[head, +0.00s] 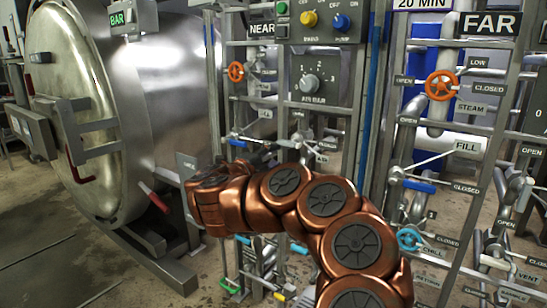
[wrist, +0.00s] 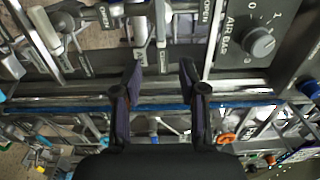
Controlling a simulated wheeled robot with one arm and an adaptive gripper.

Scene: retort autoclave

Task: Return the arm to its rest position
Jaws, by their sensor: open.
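My arm shows as copper-coloured links in the head view, reaching up from the bottom right and bending left in front of the pipe frame. Its end points toward the panel and the gripper's fingers are hard to make out there. In the wrist view my gripper (wrist: 160,85) has two dark fingers standing apart with nothing between them. Beyond the fingers are frame rails and labelled pipe valves, and the gripper does not visibly hold any of them.
A steel autoclave (head: 165,90) with a round door (head: 75,100) stands at the left. A red-handled lever (head: 153,197) is near my arm's end. Open floor (head: 50,255) lies lower left.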

